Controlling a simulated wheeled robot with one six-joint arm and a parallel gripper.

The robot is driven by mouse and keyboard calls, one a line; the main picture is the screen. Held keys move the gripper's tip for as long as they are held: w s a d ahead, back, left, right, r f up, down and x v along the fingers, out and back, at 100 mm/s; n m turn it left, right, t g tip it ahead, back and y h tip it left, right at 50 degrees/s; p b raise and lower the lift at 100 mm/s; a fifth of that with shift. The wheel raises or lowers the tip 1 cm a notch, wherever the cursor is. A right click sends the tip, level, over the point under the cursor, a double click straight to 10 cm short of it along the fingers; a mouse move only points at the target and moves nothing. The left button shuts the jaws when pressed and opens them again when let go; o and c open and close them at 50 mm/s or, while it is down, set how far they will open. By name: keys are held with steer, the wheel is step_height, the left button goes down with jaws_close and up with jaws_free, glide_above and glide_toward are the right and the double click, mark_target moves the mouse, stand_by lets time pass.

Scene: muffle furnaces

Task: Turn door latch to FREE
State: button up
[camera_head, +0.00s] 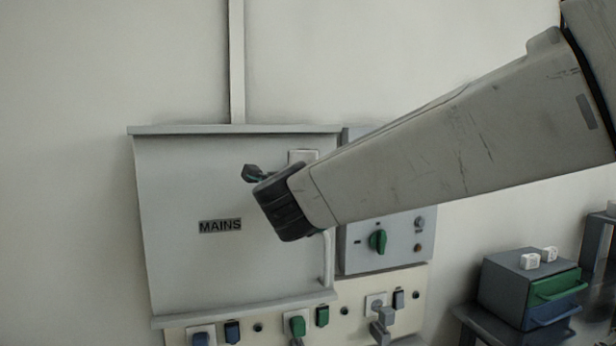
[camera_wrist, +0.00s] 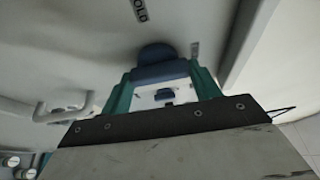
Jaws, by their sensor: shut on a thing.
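A grey cabinet door marked MAINS (camera_head: 185,265) fills the middle of the head view. My gripper (camera_head: 262,174) reaches in from the right and is at the door's upper right. In the wrist view my gripper's teal fingers (camera_wrist: 162,74) are shut on the dark blue door latch (camera_wrist: 158,52), one on each side. The latch also shows as a small dark shape (camera_head: 251,173) at the fingertips. A label ending in "OLD" (camera_wrist: 140,10) is on the door above the latch. A second small label (camera_wrist: 194,49) beside it is unreadable. The latch's exact angle is unclear.
A pale bar handle (camera_head: 328,258) stands out at the door's right edge. A grey panel with a green knob (camera_head: 378,241) is right of the door. Sockets and plugs line the strip below (camera_head: 260,327). A drawer box (camera_head: 505,290) stands at the far right.

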steer(key=o, duration=1)
steer(key=s, duration=0.7)
steer(key=shift+s+a, duration=0.4)
